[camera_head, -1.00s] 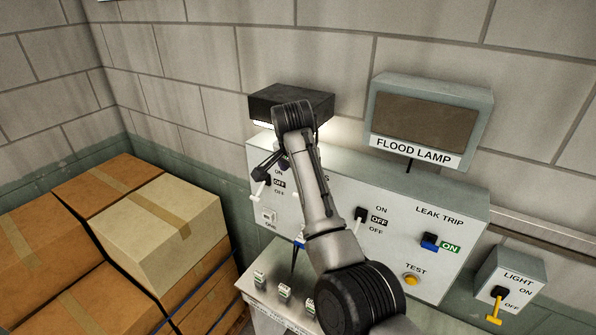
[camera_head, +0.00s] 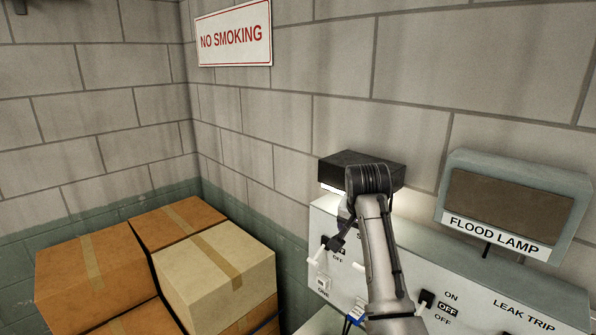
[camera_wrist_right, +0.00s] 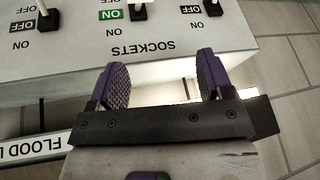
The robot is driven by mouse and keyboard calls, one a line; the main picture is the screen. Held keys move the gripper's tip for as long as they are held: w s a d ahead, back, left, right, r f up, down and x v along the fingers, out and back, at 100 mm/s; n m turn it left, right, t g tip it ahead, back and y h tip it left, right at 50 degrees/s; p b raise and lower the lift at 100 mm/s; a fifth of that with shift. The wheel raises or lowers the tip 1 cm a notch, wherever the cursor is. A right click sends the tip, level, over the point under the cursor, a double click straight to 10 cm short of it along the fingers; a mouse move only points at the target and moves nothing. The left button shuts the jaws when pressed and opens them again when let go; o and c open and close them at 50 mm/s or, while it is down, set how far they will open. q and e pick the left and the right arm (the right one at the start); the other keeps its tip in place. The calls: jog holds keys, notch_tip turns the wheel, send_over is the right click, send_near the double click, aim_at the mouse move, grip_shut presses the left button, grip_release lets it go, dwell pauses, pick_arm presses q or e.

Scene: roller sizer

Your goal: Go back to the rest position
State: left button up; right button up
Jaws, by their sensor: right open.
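My right gripper (camera_head: 338,242) hangs in front of the upper left of the grey switch panel (camera_head: 410,255). In the right wrist view its two purple-padded fingers (camera_wrist_right: 161,76) are apart with nothing held between them. That view shows the panel upside down, with the word SOCKETS and several toggle levers. The middle lever (camera_wrist_right: 138,10) is beside a green ON label. The levers on either side (camera_wrist_right: 47,18) are beside OFF labels. The fingers appear apart from the levers. My left gripper is out of view.
A dark lamp box (camera_head: 362,170) is on the wall behind my right wrist. A FLOOD LAMP unit (camera_head: 513,205) is at the right. Cardboard boxes (camera_head: 215,275) are stacked at the left. A NO SMOKING sign (camera_head: 234,35) hangs above. The wall between is bare.

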jog(key=s+d+r+n+t, duration=0.1)
jog(key=s+r+t, duration=0.15)
jog(key=r, duration=0.45)
jog(key=s+d+r+n+t+y, duration=0.1)
jog(key=s+r+n+t, duration=0.1)
jog(key=r+t, duration=0.3)
jog(key=s+d+r+n+t, duration=0.1)
jog(key=s+d+r+t, duration=0.15)
jog(key=r, duration=0.55)
jog(key=s+f+n+g+p, duration=0.2)
jog(key=s+f+g, duration=0.3)
jog(key=s+f, duration=1.7)
jog(key=s+d+f+n+g+p, duration=0.1)
jog(key=s+f+g+p, duration=0.4)
jog(key=s+f, duration=1.8)
notch_tip(320, 180, down, 6)
jog(key=shift+f+n+g, duration=0.2)
jog(key=shift+n+g, duration=0.4)
jog(key=shift+n, duration=0.1)
jog(key=shift+s, duration=0.1)
